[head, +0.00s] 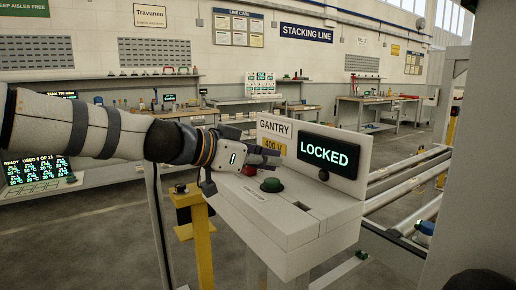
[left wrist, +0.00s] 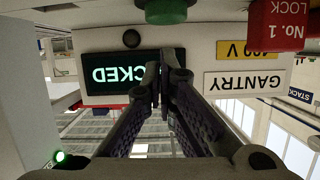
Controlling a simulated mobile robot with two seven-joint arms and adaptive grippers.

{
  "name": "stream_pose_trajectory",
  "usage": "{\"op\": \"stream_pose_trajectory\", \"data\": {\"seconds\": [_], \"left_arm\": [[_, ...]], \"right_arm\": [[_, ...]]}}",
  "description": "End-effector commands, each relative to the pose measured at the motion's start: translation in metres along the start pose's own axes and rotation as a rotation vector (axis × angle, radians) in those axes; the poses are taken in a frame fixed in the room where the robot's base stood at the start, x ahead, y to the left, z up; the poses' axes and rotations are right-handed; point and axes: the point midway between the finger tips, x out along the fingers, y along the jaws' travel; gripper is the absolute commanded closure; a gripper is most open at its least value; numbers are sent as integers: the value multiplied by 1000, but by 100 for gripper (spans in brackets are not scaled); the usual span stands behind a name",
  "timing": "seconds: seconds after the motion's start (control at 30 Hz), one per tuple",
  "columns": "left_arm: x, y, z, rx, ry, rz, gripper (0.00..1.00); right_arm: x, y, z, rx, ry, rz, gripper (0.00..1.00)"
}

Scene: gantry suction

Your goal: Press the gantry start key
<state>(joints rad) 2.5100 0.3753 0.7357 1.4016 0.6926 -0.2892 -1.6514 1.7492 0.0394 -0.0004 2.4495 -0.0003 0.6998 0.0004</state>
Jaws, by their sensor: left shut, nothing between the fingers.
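The grey gantry console (head: 290,225) stands in the middle of the head view, with a GANTRY sign and a lit display (head: 329,153) reading LOCKED. A green domed button (head: 271,185) sits on its sloping top and shows at the top edge of the left wrist view (left wrist: 166,9). A red piece (head: 249,171) is behind it to the left; in the left wrist view the red block (left wrist: 283,24) reads No. 1 LOCK. My left gripper (head: 274,157) is shut and empty, above and behind the green button, pointing towards the sign panel. Its fingertips (left wrist: 163,68) appear before the display.
A black round knob (head: 323,175) is below the display. A yellow post (head: 202,235) stands left of the console. Rails (head: 410,180) run at the right, near a large grey upright (head: 455,150). Workbenches (head: 375,105) line the back wall. The floor at front left is open.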

Motion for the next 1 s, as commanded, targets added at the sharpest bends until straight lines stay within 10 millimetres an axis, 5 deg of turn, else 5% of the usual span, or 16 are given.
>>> {"op": "stream_pose_trajectory", "data": {"seconds": [0.5,0.7,1.0], "left_arm": [[3,0,16,2,2,0,100],[12,0,41,-6,-3,2,100],[11,1,42,-2,-7,1,100]], "right_arm": [[0,0,0,0,0,0,60],[15,0,9,-1,-42,2,60],[14,0,8,-1,-39,2,60]]}}
